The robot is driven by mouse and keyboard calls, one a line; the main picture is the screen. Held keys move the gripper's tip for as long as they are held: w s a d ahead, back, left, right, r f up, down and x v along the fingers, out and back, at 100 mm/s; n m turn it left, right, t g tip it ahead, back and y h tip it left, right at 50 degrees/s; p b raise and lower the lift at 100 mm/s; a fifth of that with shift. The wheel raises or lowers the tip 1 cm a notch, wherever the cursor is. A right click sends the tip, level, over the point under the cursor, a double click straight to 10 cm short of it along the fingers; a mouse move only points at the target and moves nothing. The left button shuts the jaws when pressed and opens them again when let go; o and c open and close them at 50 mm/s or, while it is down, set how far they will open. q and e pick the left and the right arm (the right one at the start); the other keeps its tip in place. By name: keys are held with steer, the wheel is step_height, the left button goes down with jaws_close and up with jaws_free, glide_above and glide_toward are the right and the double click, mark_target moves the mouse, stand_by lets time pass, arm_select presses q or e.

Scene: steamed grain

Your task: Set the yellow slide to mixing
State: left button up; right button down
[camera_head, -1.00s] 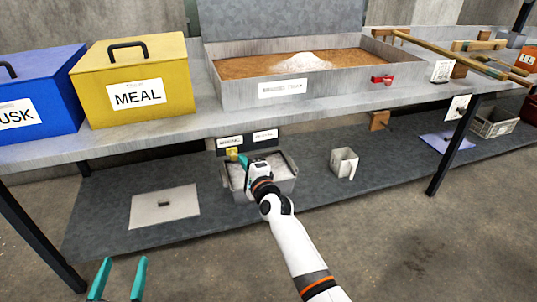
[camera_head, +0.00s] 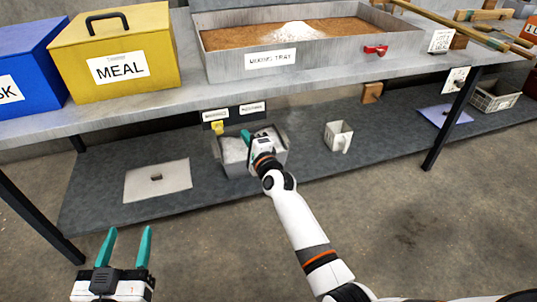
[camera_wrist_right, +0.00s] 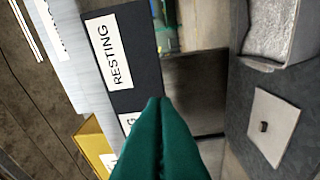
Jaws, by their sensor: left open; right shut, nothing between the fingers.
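The small yellow slide (camera_head: 217,128) sits at the left end of a dark panel (camera_head: 234,114), below the left white label, in the head view. The left label is hard to read there. The right label (camera_head: 252,107) reads RESTING in the right wrist view (camera_wrist_right: 108,52). My right gripper (camera_head: 246,137) is shut and empty, to the right of the slide and apart from it, over a grey bin. Its shut teal fingers (camera_wrist_right: 160,105) partly cover the other label in the wrist view, and I cannot make out the slide there. My left gripper (camera_head: 129,232) is open and empty at the lower left.
The grey bin (camera_head: 231,172) with pale contents stands on the lower shelf (camera_head: 92,187) under the panel. A white jug (camera_head: 338,135) stands to its right and a flat plate (camera_head: 157,181) lies to its left. The upper shelf with the mixing tray (camera_head: 330,49) overhangs.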

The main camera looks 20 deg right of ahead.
arm_select(q)
steer(key=s+a+f+g+y+p, duration=0.1)
steer(key=s+f+g, duration=0.1)
steer(key=f+g, duration=0.1)
steer(key=s+a+f+g+y+p, duration=0.1)
steer(key=s+a+f+g, duration=0.1)
steer(key=f+g, duration=0.2)
steer(key=shift+s+a+f, duration=0.3)
steer(key=shift+s+f, duration=0.1)
steer(key=shift+f, duration=0.9)
arm_select(e)
steer(key=s+d, duration=0.1)
steer(key=s, duration=0.8)
